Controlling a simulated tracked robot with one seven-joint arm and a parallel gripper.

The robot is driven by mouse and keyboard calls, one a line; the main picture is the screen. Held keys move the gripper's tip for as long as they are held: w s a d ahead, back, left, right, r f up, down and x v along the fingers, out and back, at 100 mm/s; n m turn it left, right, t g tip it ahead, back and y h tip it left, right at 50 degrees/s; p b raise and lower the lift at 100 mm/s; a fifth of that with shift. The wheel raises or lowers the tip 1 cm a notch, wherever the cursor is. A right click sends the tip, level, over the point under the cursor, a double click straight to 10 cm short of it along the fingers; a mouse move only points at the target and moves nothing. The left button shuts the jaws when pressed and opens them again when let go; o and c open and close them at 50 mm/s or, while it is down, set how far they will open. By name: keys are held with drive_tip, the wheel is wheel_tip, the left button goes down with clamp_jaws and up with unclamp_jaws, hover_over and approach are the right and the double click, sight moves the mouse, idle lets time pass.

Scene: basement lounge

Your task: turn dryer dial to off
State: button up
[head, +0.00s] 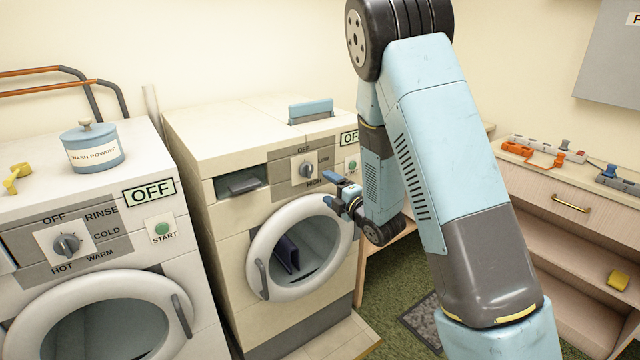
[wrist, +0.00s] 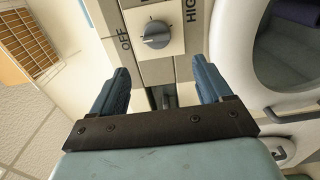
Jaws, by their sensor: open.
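The dryer (head: 225,140) is the cream machine in the middle of the head view, with a round door below its panel. Its dryer dial (head: 306,170) is a grey knob on a light plate, with HIGH printed below it. In the wrist view the dial (wrist: 156,34) sits between OFF and HIGH lettering; I cannot tell its exact pointing. My gripper (head: 333,191) is in front of the panel, below and right of the dial. In the wrist view my gripper (wrist: 161,70) is open and empty, its fingers either side of the dial's line, apart from it.
A washer (head: 100,230) with its own dial (head: 67,244) and an OFF sign stands at the left. A wash powder tub (head: 92,147) sits on it. The dryer's START button (head: 351,165) is close to my arm. A wooden cabinet (head: 570,210) stands at the right.

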drive_tip(key=shift+v, duration=1.3)
drive_tip(key=s+d+r+m+g+h, duration=0.2)
drive_tip(key=s+d+r+m+h, duration=0.15)
drive_tip(key=d+r+m, duration=0.35)
drive_tip(key=s+d+r+m+g+h, duration=0.1)
drive_tip(key=s+d+r+m+h, duration=0.1)
drive_tip(key=d+r+m+h, duration=0.4)
drive_tip(key=s+d+r+m+g, duration=0.1)
drive_tip(key=s+m, duration=0.3)
drive_tip(key=s, duration=0.5)
drive_tip(key=s+d+r+m+g, duration=0.1)
drive_tip(key=s+r+m+g, duration=0.2)
drive_tip(key=s, duration=0.7)
drive_tip(key=s+d+r+m+g, duration=0.2)
drive_tip(key=s+m, duration=0.3)
drive_tip(key=s, duration=0.4)
drive_tip(key=shift+v, duration=0.75)
drive_tip(key=shift+h, duration=0.25)
drive_tip(key=shift+c, duration=0.3)
